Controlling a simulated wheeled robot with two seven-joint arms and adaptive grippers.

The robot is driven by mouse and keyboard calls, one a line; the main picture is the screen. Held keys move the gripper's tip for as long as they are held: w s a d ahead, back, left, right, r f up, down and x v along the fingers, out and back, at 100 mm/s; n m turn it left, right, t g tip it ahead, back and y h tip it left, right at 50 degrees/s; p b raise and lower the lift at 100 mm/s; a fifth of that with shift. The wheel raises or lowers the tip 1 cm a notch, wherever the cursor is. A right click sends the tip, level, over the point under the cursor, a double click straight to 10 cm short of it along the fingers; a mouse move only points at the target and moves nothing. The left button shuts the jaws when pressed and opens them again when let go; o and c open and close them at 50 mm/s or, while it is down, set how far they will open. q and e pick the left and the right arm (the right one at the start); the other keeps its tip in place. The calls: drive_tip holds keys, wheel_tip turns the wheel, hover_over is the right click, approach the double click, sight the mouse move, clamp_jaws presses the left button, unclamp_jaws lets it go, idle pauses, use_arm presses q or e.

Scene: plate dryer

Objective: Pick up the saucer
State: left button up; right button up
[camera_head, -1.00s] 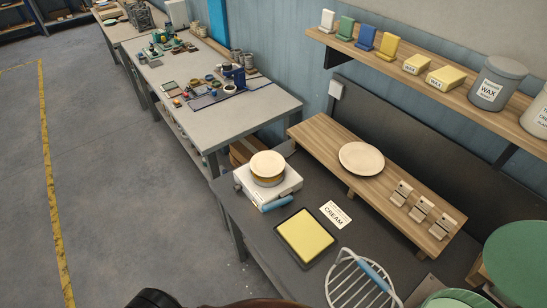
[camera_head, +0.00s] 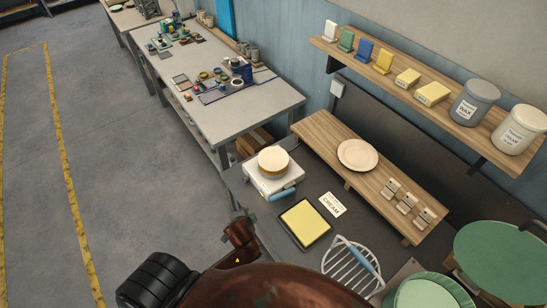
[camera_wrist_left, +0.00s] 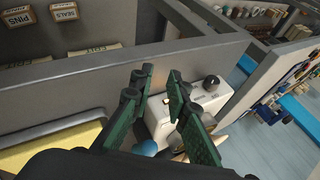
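A cream round saucer (camera_head: 357,155) lies flat on a raised wooden shelf (camera_head: 322,132) at the back of the dark workbench. A second cream disc (camera_head: 273,160) tops a round tan stack on a white boxy device (camera_head: 258,181). My left gripper (camera_head: 238,212) is small and partly hidden at the bench's left edge in the head view, well away from the saucer. In the left wrist view its green fingers (camera_wrist_left: 157,80) are spread with nothing between them, above the white device (camera_wrist_left: 190,112). The saucer cannot be made out there. My right gripper is not in view.
A yellow pad in a dark tray (camera_head: 304,222), a cream label card (camera_head: 332,204) and a white wire rack (camera_head: 350,265) occupy the bench. Small card holders (camera_head: 408,203) stand right of the saucer. A wall shelf (camera_head: 440,115) with jars hangs above.

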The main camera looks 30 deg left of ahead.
sight(273, 160)
use_arm(q)
drive_tip(key=w+r+m+t, duration=0.1)
drive_tip(key=w+r+m, duration=0.2)
drive_tip(key=w, duration=0.2)
drive_tip(key=w+r+m+t+y, duration=0.1)
drive_tip(key=w+r+m+t, duration=0.1)
drive_tip(key=w, duration=0.3)
drive_tip(key=w+r+m+t+p, duration=0.1)
drive_tip(key=w+r+m+t, duration=0.1)
drive_tip(key=w+r+m, duration=0.1)
drive_tip(key=shift+w+a+r+m+y, duration=0.2)
drive_tip(key=shift+w+r, duration=0.1)
drive_tip(key=shift+w, duration=0.15)
drive_tip(key=shift+w+a+r+m+y, duration=0.1)
drive_tip(key=shift+w+a+r, duration=0.15)
drive_tip(key=shift+w, duration=0.2)
drive_tip(key=shift+p+x, duration=0.5)
drive_tip(key=shift+x, duration=2.25)
drive_tip(key=shift+a+r, duration=0.1)
drive_tip(key=shift+c, duration=0.3)
drive_tip(key=c, duration=0.3)
clamp_jaws()
